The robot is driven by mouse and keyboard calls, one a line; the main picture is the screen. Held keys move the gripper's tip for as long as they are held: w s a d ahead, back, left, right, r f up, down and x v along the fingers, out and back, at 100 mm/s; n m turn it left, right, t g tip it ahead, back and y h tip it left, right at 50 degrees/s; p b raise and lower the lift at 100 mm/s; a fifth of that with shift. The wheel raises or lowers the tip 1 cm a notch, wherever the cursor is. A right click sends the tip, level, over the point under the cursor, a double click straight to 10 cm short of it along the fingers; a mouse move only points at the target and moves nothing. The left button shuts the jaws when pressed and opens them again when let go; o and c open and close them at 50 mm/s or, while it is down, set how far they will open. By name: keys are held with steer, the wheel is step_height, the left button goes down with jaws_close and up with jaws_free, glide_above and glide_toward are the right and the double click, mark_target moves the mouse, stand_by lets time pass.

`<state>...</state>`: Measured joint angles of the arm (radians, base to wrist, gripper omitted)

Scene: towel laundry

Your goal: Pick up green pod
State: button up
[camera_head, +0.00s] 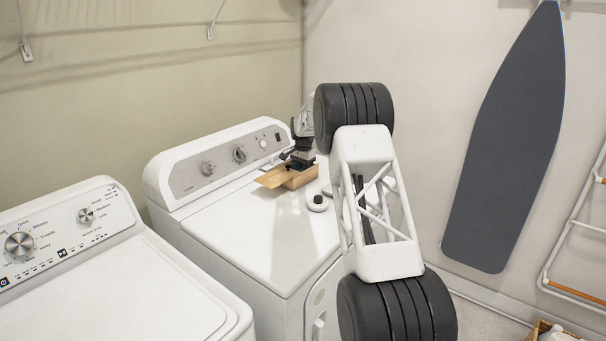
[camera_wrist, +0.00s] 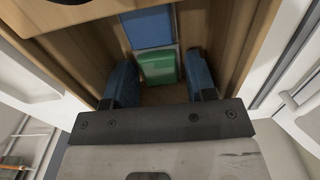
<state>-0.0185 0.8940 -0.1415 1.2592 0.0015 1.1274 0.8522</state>
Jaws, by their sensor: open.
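The green pod (camera_wrist: 157,67) lies inside an open wooden box in the wrist view, near the box's inner floor. My gripper (camera_wrist: 159,78) is open, with one blue fingertip on each side of the pod. I cannot tell whether either finger touches it. In the head view my gripper (camera_head: 297,164) is at the wooden box (camera_head: 299,180) on top of the right-hand machine. The pod is hidden in that view.
A blue flat item (camera_wrist: 148,27) lies just beyond the pod. Wooden walls (camera_wrist: 214,40) stand close on both sides of the fingers. A small round dark-topped object (camera_head: 317,203) stands beside the box. The machine's white top (camera_head: 255,235) is otherwise mostly clear.

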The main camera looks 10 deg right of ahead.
mark_target(303, 170)
stand_by(0.5)
steer(key=c, duration=0.7)
steer(key=shift+r, duration=4.95)
